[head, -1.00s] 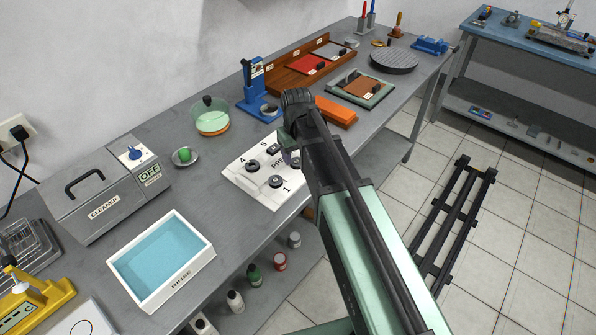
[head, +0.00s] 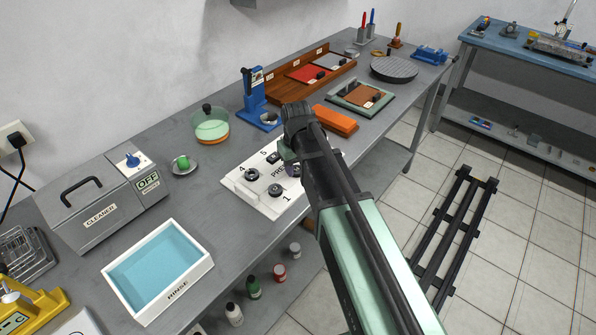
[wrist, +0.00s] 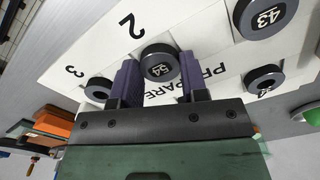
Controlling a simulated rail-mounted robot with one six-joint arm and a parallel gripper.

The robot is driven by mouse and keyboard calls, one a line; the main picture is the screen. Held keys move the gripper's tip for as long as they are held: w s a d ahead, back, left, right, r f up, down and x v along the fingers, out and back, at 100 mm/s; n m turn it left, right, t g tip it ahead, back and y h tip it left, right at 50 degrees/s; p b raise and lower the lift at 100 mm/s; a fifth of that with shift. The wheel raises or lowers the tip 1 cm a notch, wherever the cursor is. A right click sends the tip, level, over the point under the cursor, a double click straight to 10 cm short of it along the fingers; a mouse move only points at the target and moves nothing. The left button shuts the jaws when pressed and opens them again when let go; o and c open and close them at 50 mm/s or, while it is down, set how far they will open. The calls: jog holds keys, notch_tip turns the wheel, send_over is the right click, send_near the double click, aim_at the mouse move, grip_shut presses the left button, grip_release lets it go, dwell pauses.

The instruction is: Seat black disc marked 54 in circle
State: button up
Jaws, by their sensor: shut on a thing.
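In the wrist view a black disc marked 54 (wrist: 160,66) sits between the two purple fingers of my gripper (wrist: 157,76), which are shut on it. It is over or on the white PREPARE board (wrist: 205,38), near its number 2; I cannot tell whether it is lifted. In the head view my gripper (head: 290,156) is at the right part of the PREPARE board (head: 240,197), partly hidden by my arm. The circle is not clearly visible; only a corner of a white plate (head: 82,324) shows at the lower left edge.
Other black discs stand on the board, one marked 43 (wrist: 262,16). An orange block (head: 335,120) and a blue press (head: 257,95) are behind it. The rinse tray (head: 198,277), the cleaner (head: 90,213) and a yellow device (head: 30,305) are to the left.

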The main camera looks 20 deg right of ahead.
notch_tip(320, 180, up, 5)
jog(key=p, duration=0.4)
jog(key=shift+f, duration=0.15)
jog(key=shift+a, duration=0.1)
